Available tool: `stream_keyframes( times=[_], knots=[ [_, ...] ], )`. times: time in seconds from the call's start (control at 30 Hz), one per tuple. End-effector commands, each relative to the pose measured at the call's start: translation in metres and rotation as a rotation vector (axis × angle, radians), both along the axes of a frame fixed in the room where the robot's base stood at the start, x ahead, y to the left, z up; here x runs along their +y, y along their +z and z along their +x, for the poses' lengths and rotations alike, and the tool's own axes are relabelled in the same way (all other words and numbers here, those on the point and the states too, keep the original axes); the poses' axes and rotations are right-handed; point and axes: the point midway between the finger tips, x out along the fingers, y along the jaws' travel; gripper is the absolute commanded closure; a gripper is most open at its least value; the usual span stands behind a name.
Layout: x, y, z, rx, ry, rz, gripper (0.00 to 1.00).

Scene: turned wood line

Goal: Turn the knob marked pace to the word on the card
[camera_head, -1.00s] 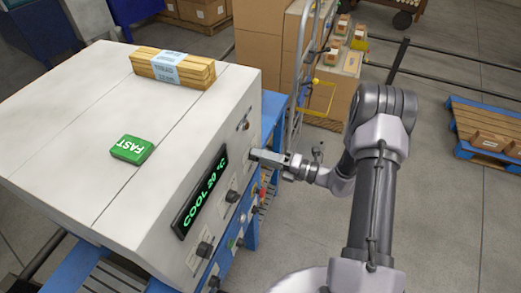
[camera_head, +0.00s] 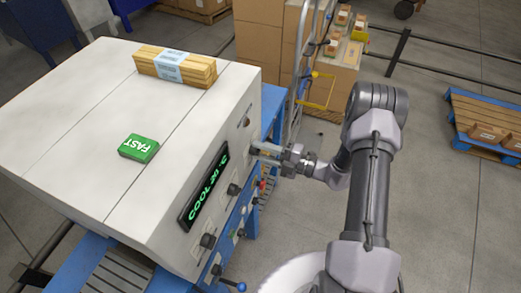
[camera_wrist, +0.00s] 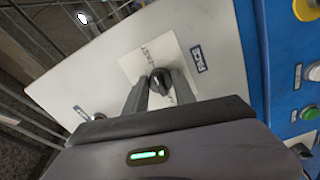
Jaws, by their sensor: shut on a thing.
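A green card (camera_head: 138,148) reading FAST lies on top of the white machine (camera_head: 60,120). In the wrist view a black knob (camera_wrist: 159,80) sits on a pale square plate (camera_wrist: 133,66) on the machine's panel. A label reading PACE (camera_wrist: 198,59) is beside the plate, and the word FAST is printed on the plate near the knob. My gripper (camera_wrist: 157,86) is shut on this knob, one finger on each side.
A lit display (camera_head: 204,188) and other black knobs (camera_head: 208,240) are on the same panel. Coloured buttons (camera_wrist: 308,113) are on the blue part close by. A bundle of wood strips (camera_head: 174,67) lies on the machine. Open floor (camera_head: 430,210) is to the right.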

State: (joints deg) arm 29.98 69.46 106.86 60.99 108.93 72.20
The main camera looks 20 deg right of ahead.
Motion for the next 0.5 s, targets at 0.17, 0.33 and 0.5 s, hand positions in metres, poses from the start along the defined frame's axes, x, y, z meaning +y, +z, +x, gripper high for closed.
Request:
stream_keyframes(
  times=[0.17,0.33,0.5],
  knots=[
    [0.0002,-0.0005,-0.0004,0.005,0.0,0.002,1.0],
    [0.0002,-0.0006,-0.0005,0.005,0.0,0.002,1.0],
    [0.0002,-0.0004,-0.0004,0.003,0.0,0.002,0.46]
  ],
)
